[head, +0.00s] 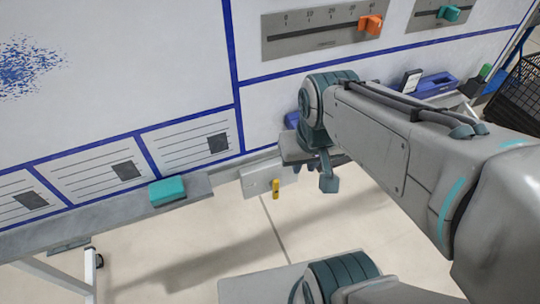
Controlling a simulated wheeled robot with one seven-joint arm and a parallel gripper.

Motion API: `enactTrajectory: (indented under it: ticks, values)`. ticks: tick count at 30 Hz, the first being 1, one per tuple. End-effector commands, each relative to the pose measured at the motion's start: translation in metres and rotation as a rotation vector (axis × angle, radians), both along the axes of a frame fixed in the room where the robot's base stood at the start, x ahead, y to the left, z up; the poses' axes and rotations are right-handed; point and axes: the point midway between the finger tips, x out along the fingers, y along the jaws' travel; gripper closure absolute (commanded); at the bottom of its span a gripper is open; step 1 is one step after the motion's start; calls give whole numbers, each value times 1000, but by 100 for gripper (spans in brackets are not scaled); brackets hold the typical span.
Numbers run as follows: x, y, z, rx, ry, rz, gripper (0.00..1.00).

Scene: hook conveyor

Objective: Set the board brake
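The board (150,50) is a large white panel with blue lines, seen at a slant. A small yellow lever (276,188) stands upright on a pale plate (255,182) below the board's lower edge; it looks like the brake, though no label shows. My gripper (322,172) is just right of the plate and lever, partly hidden by my own wrist. It seems apart from the lever. Its finger opening is not clear from this angle.
A teal block (167,190) lies on the grey ledge (110,212). Orange (370,25) and teal (450,13) sliders sit on scales on the board. A blue holder (435,86) and black basket (517,95) are right. A wheeled white leg (90,275) stands left. Floor below the lever is clear.

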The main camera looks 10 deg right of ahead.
Motion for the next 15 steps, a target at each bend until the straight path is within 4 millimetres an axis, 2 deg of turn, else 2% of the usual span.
enactTrajectory:
  ticks: [5,15]
  values:
    - [0,-1,-28,39,68,-12,100]
    - [7,2,-125,302,323,-41,100]
